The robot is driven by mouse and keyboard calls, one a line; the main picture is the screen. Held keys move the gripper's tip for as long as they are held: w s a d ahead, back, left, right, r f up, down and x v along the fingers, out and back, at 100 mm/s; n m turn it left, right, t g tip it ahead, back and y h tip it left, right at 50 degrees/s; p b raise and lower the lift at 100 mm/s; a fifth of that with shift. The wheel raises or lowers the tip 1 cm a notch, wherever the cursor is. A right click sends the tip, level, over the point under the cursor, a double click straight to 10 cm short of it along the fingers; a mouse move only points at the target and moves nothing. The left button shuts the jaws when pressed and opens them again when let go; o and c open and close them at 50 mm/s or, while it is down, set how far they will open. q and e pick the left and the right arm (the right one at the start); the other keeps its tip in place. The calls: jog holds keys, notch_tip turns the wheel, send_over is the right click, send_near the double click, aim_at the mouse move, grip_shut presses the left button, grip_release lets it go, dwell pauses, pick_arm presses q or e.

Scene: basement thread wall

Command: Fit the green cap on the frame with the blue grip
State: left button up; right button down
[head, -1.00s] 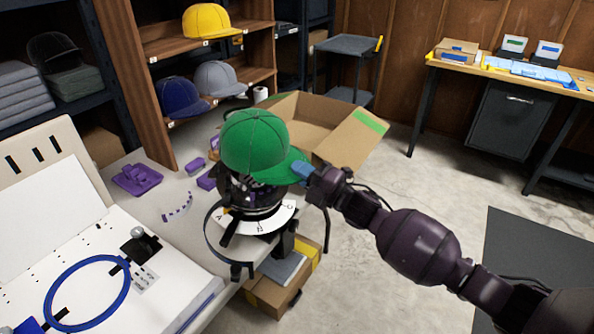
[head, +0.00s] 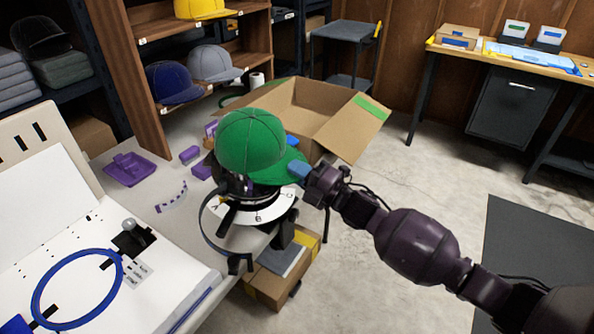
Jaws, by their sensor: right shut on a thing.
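The green cap (head: 250,138) sits over the top of a dark round frame (head: 240,187), its brim pointing right. The frame's upper part is hidden inside the cap. Below is a white lettered dial (head: 270,212). My right gripper (head: 300,169), with blue at its tips, is shut at the outer end of the brim. A small blue piece (head: 292,141) shows behind the cap on the right; I cannot tell whether it is the frame's grip. I cannot tell whether the cap is fully seated. My left gripper is not in view.
An open cardboard box (head: 318,108) stands close behind the cap. Purple parts, including a tray (head: 130,169), lie on the table at left. A blue hoop (head: 78,290) is at lower left.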

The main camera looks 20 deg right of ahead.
jog(key=shift+f, duration=0.2)
jog(key=shift+f, duration=0.25)
jog(key=shift+w, duration=0.1)
dwell(0.5)
jog(key=shift+f+b, duration=0.3)
jog(key=shift+f, duration=0.05)
dwell(0.4)
jog(key=shift+w+a+f+b, duration=0.15)
jog(key=shift+f+b, duration=0.2)
jog(key=shift+f, duration=0.35)
dwell(0.5)
jog(key=shift+w+f+b, duration=0.1)
jog(key=shift+f+b, duration=0.3)
jog(key=shift+f, duration=0.7)
jog(key=shift+a+f, duration=0.1)
dwell(0.4)
dwell(0.3)
